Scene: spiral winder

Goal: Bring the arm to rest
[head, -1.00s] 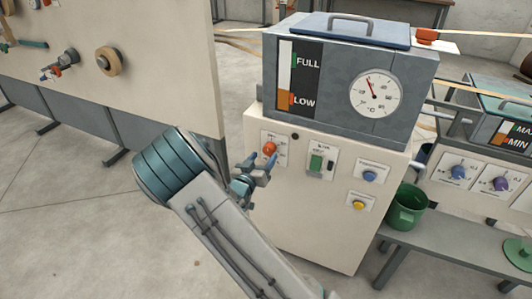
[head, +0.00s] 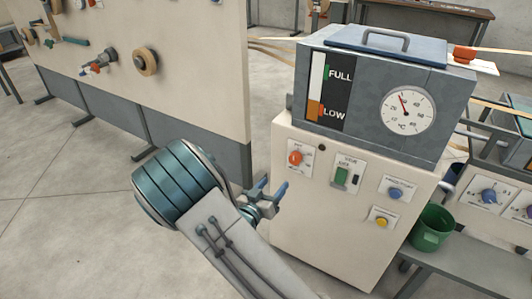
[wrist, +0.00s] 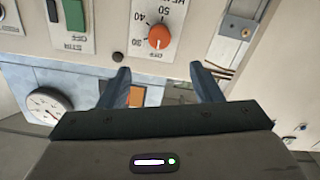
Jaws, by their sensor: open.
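My gripper (head: 268,192) is in front of the left side of the cream cabinet (head: 330,222), a little below an orange knob (head: 295,158). It is empty. In the wrist view my gripper (wrist: 162,78) shows two blue-grey fingers spread apart with nothing between them. The orange knob (wrist: 159,37) lies beyond the fingertips in that view, apart from them. My teal arm joint and grey link cross the lower middle of the head view.
A grey tank (head: 365,95) with a level strip and dial tops the cabinet. A green bucket (head: 432,228) stands on a low bench at right. A cream panel (head: 200,60) with spools and handles stands at left. Floor at lower left is clear.

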